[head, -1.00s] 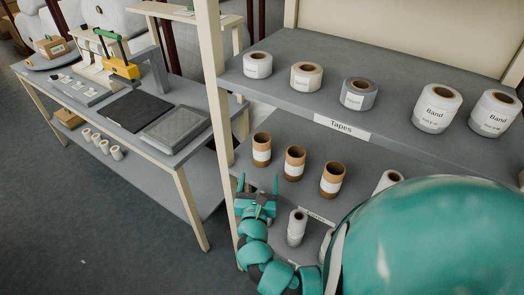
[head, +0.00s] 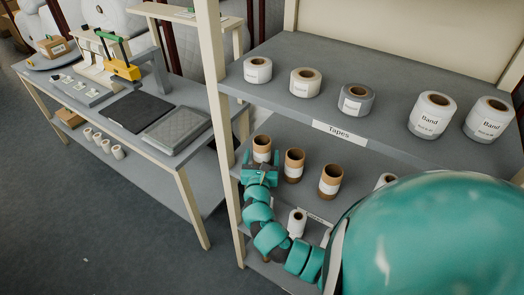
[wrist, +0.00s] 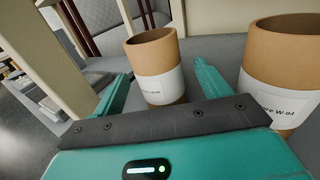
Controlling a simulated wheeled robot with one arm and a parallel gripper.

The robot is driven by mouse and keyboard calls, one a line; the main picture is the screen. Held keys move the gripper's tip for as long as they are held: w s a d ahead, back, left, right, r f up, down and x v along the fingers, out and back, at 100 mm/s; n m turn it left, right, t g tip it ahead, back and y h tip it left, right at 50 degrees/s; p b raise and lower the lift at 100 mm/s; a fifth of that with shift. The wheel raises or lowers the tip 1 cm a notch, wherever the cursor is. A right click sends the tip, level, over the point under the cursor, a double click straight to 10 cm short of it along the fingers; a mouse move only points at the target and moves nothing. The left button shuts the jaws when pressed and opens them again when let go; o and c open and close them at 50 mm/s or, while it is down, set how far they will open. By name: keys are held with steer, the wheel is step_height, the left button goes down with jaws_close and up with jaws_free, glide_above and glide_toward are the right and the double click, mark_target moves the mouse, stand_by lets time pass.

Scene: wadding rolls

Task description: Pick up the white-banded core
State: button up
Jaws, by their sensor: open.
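Three brown cardboard cores with white bands stand upright in a row on the middle shelf. The left core (head: 262,149) is directly in front of my gripper (head: 261,160); the middle core (head: 294,166) and the right core (head: 331,182) stand to its right. In the wrist view my open gripper (wrist: 161,72) has a finger on each side of the left core (wrist: 157,75), with gaps showing on both sides. How deep the core sits between the fingers is hard to tell. The middle core (wrist: 282,72), labelled "Core W-94" in part, stands close outside the right finger.
Several tape and band rolls stand on the upper shelf (head: 300,115) above. White rolls (head: 297,222) are on the shelf below. A pale shelf post (head: 222,120) rises close left of my gripper. A grey workbench (head: 185,165) stands further left.

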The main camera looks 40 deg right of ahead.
mark_target(262, 144)
steer(key=p+x, duration=0.1)
steer(key=x, duration=0.1)
steer(key=p+x, duration=0.1)
steer(key=x, duration=0.1)
steer(key=shift+w+r, duration=0.15)
steer(key=shift+r, duration=0.1)
steer(key=shift+w+d+f, duration=0.1)
steer(key=shift+w+d, duration=0.1)
steer(key=shift+w, duration=0.15)
steer(key=shift+c, duration=0.5)
steer(key=c, duration=1)
